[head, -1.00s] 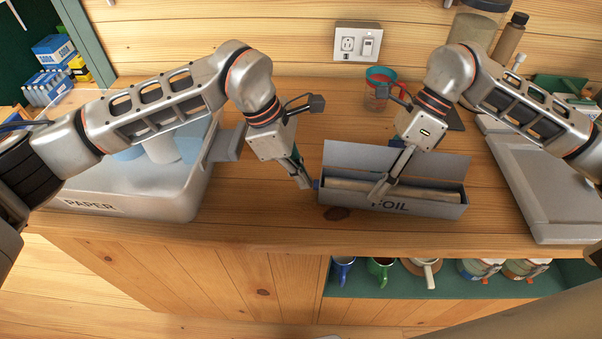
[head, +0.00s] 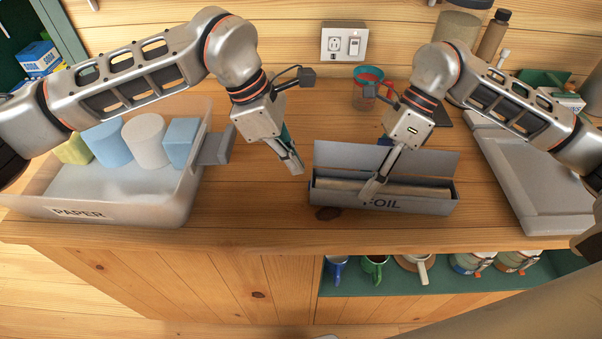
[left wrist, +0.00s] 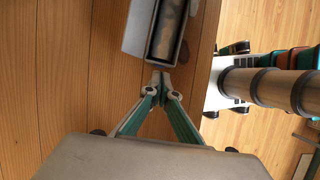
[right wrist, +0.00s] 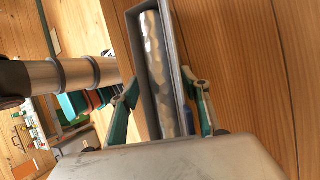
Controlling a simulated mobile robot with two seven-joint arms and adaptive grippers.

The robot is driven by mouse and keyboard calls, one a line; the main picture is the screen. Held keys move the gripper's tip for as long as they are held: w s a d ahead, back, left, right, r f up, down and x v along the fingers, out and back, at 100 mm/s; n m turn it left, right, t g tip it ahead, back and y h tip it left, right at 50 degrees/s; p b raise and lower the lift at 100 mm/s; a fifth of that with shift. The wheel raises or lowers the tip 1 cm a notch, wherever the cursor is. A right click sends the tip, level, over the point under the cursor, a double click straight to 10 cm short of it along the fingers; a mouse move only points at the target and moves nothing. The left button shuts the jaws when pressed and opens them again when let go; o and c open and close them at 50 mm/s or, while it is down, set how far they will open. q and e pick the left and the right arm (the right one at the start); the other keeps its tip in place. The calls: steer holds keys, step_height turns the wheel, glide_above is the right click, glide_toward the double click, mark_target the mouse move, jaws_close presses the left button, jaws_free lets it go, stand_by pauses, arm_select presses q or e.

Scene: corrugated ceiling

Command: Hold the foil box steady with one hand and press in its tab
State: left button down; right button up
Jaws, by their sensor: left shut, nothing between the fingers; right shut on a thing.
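The grey foil box (head: 410,205), lid raised at the back and a foil roll inside, lies on the wooden counter. My right gripper (head: 370,192) is shut on the box, one finger on each long side; the right wrist view shows the box (right wrist: 182,60) between these fingers. My left gripper (head: 299,171) is shut and empty, just off the box's left end and slightly above it. In the left wrist view its closed tips (left wrist: 161,80) are close to the box end (left wrist: 150,58). I cannot make out a tab on that end.
A PAPER bin (head: 120,212) with rolls and blocks stands at the left. A grey tray (head: 535,190) lies at the right. Mugs (head: 375,268) sit on the shelf below. The counter between bin and box is clear.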

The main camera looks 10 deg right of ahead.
arm_select(q)
steer(key=shift+v, duration=2.35)
arm_select(e)
steer(key=shift+f, duration=0.1)
arm_select(q)
steer(key=shift+w+a+f, duration=0.15)
arm_select(e)
steer(key=shift+d, duration=0.1)
steer(key=o, duration=1.4)
